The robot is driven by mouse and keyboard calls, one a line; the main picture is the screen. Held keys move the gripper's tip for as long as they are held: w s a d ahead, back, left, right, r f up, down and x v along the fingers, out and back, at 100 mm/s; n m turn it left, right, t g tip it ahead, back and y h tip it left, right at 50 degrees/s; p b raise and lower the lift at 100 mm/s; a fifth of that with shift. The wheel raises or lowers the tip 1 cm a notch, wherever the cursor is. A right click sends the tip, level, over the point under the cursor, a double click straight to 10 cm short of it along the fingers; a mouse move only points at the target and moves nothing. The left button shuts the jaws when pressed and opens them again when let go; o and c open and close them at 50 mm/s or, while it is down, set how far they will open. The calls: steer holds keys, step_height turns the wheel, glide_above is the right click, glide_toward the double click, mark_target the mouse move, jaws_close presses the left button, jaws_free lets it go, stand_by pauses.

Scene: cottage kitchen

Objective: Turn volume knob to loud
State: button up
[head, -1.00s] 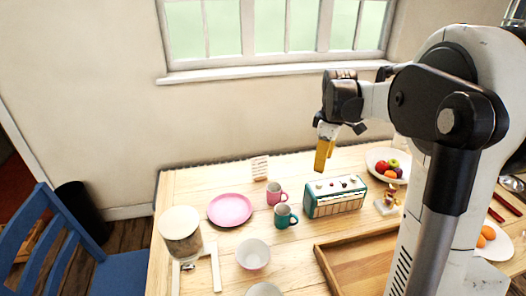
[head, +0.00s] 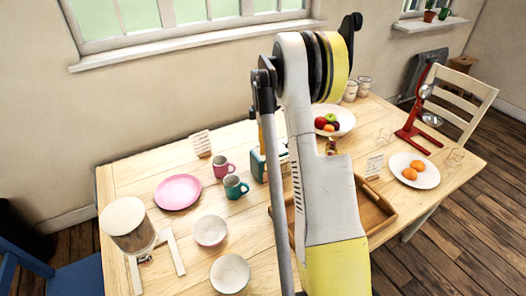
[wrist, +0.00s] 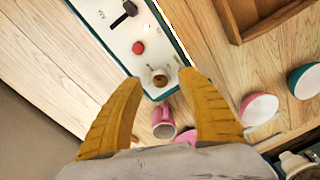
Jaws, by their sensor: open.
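The teal-and-white radio (head: 257,166) stands on the table in the head view, mostly hidden behind my arm. The wrist view looks down on its white top panel (wrist: 120,25), edged in teal. On it are a black lever-shaped control (wrist: 124,14), a red button (wrist: 138,47) and a round brownish knob (wrist: 159,76) near the end. The panel's labels are too small to read. My gripper (wrist: 160,78) is open and empty, its two yellow fingers on either side of the brownish knob in the picture. I cannot tell how high they are above it. In the head view my gripper is hidden.
A pink mug (head: 222,170) and a teal mug (head: 234,187) stand left of the radio, near a pink plate (head: 177,192). A wooden tray (head: 378,208) lies to the right.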

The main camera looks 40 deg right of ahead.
steer(key=shift+f, duration=0.8)
jaws_close()
